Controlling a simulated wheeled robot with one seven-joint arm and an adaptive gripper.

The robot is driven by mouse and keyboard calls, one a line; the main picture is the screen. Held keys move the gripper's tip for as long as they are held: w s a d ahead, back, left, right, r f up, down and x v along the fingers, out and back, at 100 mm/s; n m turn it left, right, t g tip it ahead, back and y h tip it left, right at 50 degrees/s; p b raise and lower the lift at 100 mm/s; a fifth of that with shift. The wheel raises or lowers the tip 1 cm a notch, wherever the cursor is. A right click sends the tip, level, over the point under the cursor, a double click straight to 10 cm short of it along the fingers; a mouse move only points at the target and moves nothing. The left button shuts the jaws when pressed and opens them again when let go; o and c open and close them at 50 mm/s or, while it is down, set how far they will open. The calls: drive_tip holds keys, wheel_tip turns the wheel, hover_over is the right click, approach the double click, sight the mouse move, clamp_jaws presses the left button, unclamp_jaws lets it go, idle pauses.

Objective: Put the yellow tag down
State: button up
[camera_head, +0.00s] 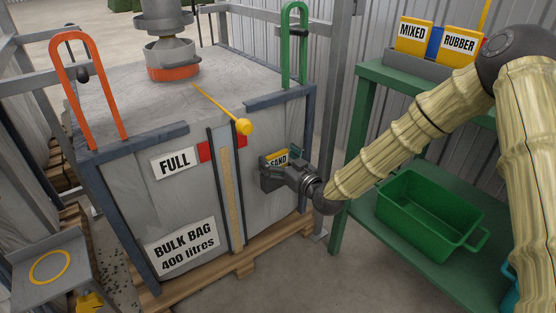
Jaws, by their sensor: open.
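The yellow tag (277,157), marked SAND, is at the right part of the front face of the bulk bag (268,205). Its lower part is hidden by my gripper (270,174). My gripper is open and right at the tag, close to the bag's face. I cannot tell whether a finger still touches the tag, or how the tag is held there. Two more yellow tags, MIXED (413,34) and RUBBER (461,41), stand upright in a grey rack (403,57) on the green shelf at the right.
The green shelf (370,74) stands right of the bag, with a green bin (428,220) on its lower level. A yellow-knobbed lever (244,127) juts from the bag unit. An orange handle (67,92) and a green handle (285,55) rise from it. Floor is clear in front.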

drive_tip(key=p+v, duration=0.2)
drive_tip(key=v, duration=0.9)
drive_tip(key=shift+s+d+p, duration=0.2)
drive_tip(key=shift+s+p, duration=0.05)
drive_tip(key=shift+p, duration=0.05)
drive_tip(key=shift+f, duration=0.15)
drive_tip(key=s+d+f+m+g+h, duration=0.2)
drive_tip(key=s+f+g+h, duration=0.1)
drive_tip(key=s+f, duration=0.65)
drive_tip(key=s+d+f+m+g+h, duration=0.2)
drive_tip(key=s+f+g, duration=0.35)
drive_tip(key=f, duration=0.75)
drive_tip(key=s+d+f+m+g+h, duration=0.1)
drive_tip(key=s+d+f+g+h, duration=0.1)
drive_tip(key=s, duration=0.7)
drive_tip(key=s+d+f+m+g+h, duration=0.1)
drive_tip(key=s+d+f, duration=0.3)
drive_tip(key=s, duration=0.5)
drive_tip(key=s+d+f+m+g+h, duration=0.1)
drive_tip(key=s+d+f+g+h, duration=0.1)
drive_tip(key=s, duration=0.7)
drive_tip(key=d+f+g, duration=0.1)
drive_tip(key=d+f, duration=0.1)
drive_tip(key=d, duration=0.1)
drive_tip(key=shift+d+m+h, duration=0.25)
drive_tip(key=shift+m+h, duration=0.05)
wheel_tip(320, 180, up, 32)
drive_tip(key=p, duration=3.2)
drive_tip(key=shift+r, duration=0.2)
